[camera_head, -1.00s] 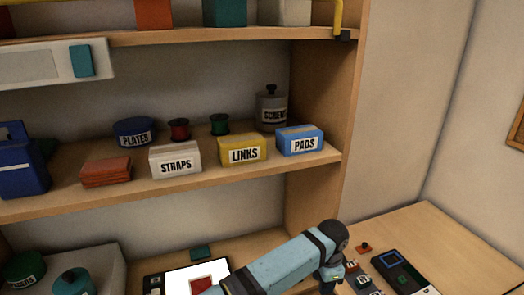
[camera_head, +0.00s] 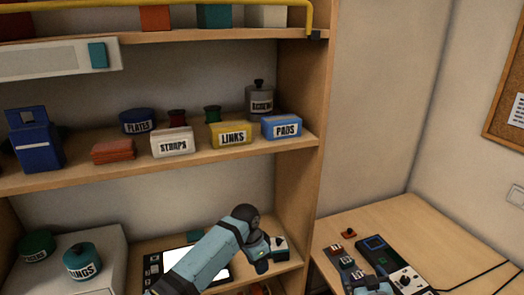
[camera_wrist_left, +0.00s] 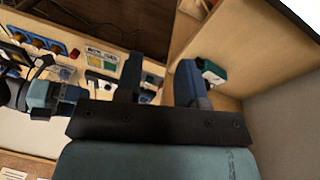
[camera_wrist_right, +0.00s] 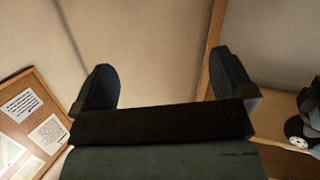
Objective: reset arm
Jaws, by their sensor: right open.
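My left arm enters the head view from the bottom, and its gripper (camera_head: 262,262) is in front of the lower shelf. In the left wrist view its two fingers (camera_wrist_left: 158,80) stand apart with nothing seen between them. A small teal-and-white box (camera_wrist_left: 213,72) shows just beyond one finger; I cannot tell if they touch. My right gripper's fingers (camera_wrist_right: 165,85) are wide apart and empty in the right wrist view, with bare wall behind. In the head view only a teal part, apparently of my right arm, shows at the bottom edge.
A shelf (camera_head: 310,140) holds a LINKS box (camera_head: 230,134), a PADS box (camera_head: 282,128), a STRAPS box and tins. The desk (camera_head: 400,215) at the right carries small devices and dark cables. A corkboard (camera_head: 508,110) hangs on the right wall.

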